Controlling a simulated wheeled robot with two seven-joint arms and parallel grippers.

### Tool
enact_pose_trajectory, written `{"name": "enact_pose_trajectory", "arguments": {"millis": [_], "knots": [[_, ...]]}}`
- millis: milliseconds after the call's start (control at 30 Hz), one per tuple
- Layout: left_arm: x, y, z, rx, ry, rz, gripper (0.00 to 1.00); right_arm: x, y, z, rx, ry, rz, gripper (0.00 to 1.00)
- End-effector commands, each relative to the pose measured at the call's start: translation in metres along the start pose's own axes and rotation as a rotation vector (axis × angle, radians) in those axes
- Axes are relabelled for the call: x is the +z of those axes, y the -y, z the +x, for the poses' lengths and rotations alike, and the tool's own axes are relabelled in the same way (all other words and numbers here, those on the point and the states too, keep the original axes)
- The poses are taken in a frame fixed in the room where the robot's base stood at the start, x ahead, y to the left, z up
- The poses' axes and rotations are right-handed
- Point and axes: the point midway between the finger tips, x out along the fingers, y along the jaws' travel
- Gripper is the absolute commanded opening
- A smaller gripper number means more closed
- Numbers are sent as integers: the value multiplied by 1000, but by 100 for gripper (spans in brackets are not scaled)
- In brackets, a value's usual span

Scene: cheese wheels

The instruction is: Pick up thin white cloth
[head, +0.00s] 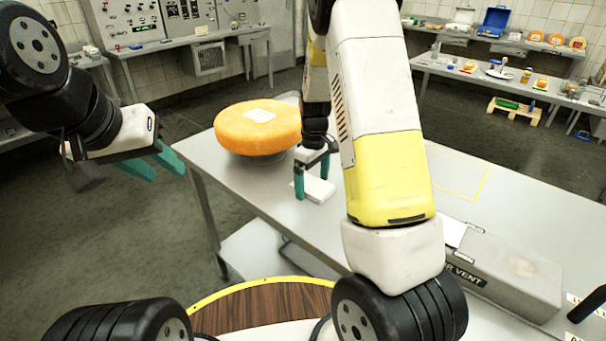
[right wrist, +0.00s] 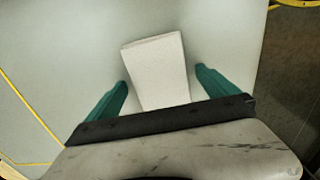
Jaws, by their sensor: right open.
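The thin white cloth (head: 318,188) lies flat on the grey metal table beside the cheese wheel. In the right wrist view the white cloth (right wrist: 158,70) lies between and beyond the two green fingers, with its near part hidden by the gripper body. My right gripper (head: 313,182) is open and points down at the cloth; it also shows in the right wrist view (right wrist: 165,88). I cannot tell whether its fingers touch the table. My left gripper (head: 155,168) is off the table to the left, its green fingers apart and empty.
A large orange cheese wheel (head: 258,132) with a white label sits on a stand left of the cloth. A grey box (head: 505,268) stands at the right of the table (head: 285,205). Yellow lines mark the tabletop. Benches with goods stand at the back right.

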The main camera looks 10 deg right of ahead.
Motion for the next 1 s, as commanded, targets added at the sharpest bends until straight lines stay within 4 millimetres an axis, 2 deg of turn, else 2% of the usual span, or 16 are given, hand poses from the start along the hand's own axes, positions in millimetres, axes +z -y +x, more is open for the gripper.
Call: {"name": "enact_pose_trajectory", "arguments": {"millis": [233,500,567,833,1000], "knots": [[0,0,0,0,0,0,36,0,0,1,0,0,0,96],[0,0,0,0,0,0,36,0,0,1,0,-1,0,43],[0,0,0,0,0,0,36,0,0,1,0,-1,0,33],[0,0,0,0,0,0,36,0,0,0,1,-2,0,33],[0,0,0,0,0,0,36,-1,-1,-11,2,-4,0,33]]}}
